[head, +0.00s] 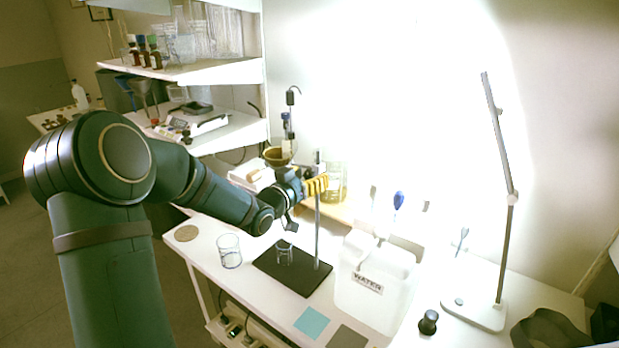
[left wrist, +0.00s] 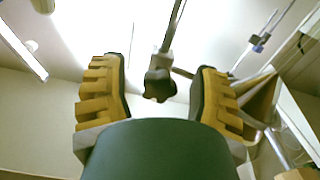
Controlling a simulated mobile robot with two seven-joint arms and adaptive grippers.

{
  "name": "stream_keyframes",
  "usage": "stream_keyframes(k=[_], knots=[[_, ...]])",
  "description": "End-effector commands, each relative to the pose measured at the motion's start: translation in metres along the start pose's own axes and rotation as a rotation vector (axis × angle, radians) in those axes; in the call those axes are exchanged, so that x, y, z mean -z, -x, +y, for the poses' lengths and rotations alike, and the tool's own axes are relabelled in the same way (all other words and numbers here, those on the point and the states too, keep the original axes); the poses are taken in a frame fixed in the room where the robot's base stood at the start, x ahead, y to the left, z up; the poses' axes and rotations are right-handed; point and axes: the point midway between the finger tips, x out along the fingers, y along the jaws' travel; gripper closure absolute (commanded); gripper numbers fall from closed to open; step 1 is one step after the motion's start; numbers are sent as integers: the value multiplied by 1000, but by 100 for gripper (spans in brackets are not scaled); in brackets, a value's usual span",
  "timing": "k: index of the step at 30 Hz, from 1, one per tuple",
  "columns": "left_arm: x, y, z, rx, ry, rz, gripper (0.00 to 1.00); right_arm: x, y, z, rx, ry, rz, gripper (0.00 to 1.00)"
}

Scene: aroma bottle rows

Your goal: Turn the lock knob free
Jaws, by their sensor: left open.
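The dark lobed lock knob (left wrist: 160,85) shows in the left wrist view, on the metal stand's rod. My left gripper (left wrist: 160,68), with yellow ribbed fingers, is open. One finger is on each side of the knob, with a visible gap on both sides. In the head view the left gripper (head: 316,184) is at the upper part of the stand rod (head: 318,235) and hides the knob. The rod rises from a black base plate (head: 268,268). My right gripper is not in view.
A funnel (head: 277,154) sits close behind the left gripper. A small beaker (head: 284,256) stands on the base plate and another glass beaker (head: 229,252) to its left. A white WATER container (head: 350,300) is right of the stand, and a lamp (head: 506,240) further right.

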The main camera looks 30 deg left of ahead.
Motion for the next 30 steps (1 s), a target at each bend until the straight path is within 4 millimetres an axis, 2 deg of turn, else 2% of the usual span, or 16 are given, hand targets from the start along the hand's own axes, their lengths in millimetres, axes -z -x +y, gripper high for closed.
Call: stream_keyframes(k=[6, 7, 12, 22, 30], knots=[[0, 0, 0, -1, 0, 0, 38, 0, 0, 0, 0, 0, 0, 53], [0, 0, 0, -1, 0, 0, 43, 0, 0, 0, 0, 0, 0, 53], [0, 0, 0, -1, 0, 0, 100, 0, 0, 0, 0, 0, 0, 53], [0, 0, 0, -1, 19, 1, 100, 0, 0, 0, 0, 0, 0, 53], [1, 0, 1, -1, 189, 2, 100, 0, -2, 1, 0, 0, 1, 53]])
